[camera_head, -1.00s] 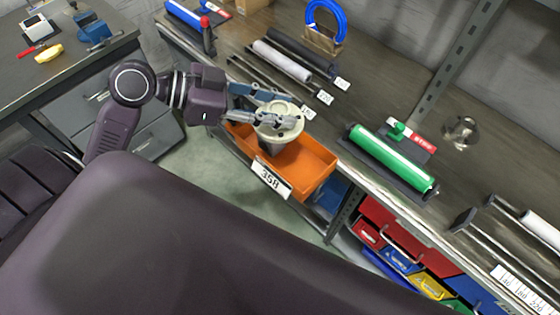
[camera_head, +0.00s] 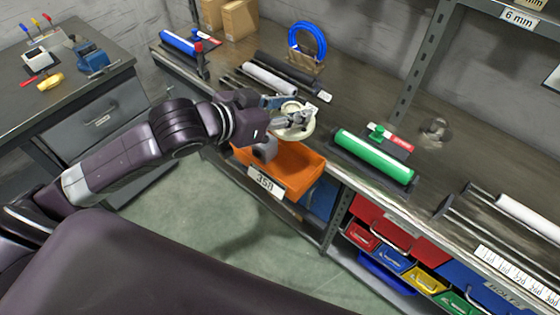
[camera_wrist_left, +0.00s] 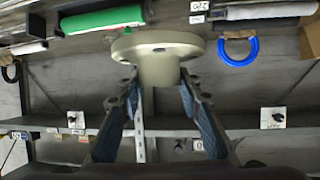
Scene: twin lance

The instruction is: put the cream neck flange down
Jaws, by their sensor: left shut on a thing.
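The cream neck flange (camera_head: 297,127) is a round disc with a short neck. My left gripper (camera_head: 284,110) is shut on it and holds it above the orange bin (camera_head: 290,174) labelled 358, towards the workbench side. In the left wrist view, the flange (camera_wrist_left: 158,44) sits between the two fingers of my left gripper (camera_wrist_left: 158,88), which clasp its neck, with the disc beyond the fingertips. The fingers partly hide the flange in the head view. My right gripper is not in view.
The workbench (camera_head: 350,118) holds a green roller (camera_head: 373,158), a white roller (camera_head: 270,79), a blue ring on a stand (camera_head: 307,42) and a red-labelled block. Coloured drawers (camera_head: 392,257) are below. A second table (camera_head: 60,100) with tools stands at the left.

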